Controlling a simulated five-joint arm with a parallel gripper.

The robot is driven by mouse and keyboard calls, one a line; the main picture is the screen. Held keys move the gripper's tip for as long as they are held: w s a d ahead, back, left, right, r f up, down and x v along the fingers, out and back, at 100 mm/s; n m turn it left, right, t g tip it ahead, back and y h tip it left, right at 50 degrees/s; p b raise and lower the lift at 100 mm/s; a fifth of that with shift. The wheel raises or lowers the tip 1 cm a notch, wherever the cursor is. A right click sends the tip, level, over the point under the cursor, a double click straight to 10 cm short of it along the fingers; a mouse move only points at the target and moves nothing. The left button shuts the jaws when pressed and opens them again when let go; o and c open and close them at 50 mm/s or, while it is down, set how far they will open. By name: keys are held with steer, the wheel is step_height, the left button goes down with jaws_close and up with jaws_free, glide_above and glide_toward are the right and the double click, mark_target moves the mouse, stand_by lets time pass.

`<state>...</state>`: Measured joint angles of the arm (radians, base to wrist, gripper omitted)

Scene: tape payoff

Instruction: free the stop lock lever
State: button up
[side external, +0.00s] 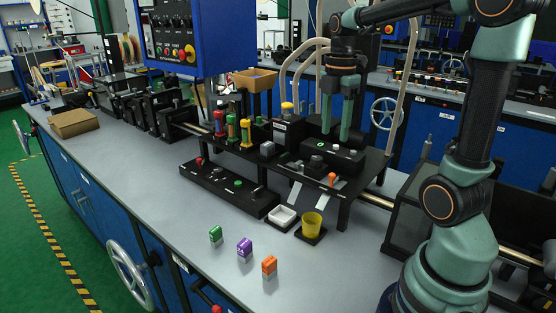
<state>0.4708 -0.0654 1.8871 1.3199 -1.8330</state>
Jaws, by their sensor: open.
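My gripper (336,136) points down with its two green fingers apart and nothing visible between them. It is over the back part of a raised black stand (374,166) at the centre right. A small orange-topped lever (332,179) stands at the stand's front edge, below and in front of the fingers. A red-knobbed lever (199,162) stands on the low black control box (228,188) to the left. I cannot tell which of these is the stop lock lever. The fingers look clear of both. Any gap between the fingertips and the parts behind them is hard to judge.
Green (215,235), purple (244,248) and orange (269,266) blocks stand on the open front bench. A white tray (283,216) and a yellow cup (312,225) sit before the stand. Colored posts (246,132) rise left of my gripper; a blue panel (200,35) hangs above.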

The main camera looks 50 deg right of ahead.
steer(key=w+a+f+n, duration=0.1)
steer(key=w+a, duration=0.3)
steer(key=a, duration=0.7)
steer(key=w+a+f+n, duration=0.1)
steer(key=w+a, duration=0.3)
steer(key=a, duration=0.7)
steer(key=shift+a+f, duration=0.35)
steer(key=shift+f, duration=0.3)
steer(key=shift+w, duration=0.1)
steer(key=s+d+r+m+g+y, duration=0.1)
steer(key=s+d+m+g, duration=0.1)
steer(key=d+m, duration=1)
steer(key=s+d+r+m+g+y, duration=0.1)
steer(key=d+m+g, duration=0.1)
steer(key=d+m, duration=1.05)
steer(key=shift+n, duration=0.95)
steer(key=x, duration=0.3)
steer(key=d+x, duration=0.1)
steer(key=x, duration=0.7)
steer(key=shift+s+d+f, duration=0.25)
steer(key=shift+s, duration=0.1)
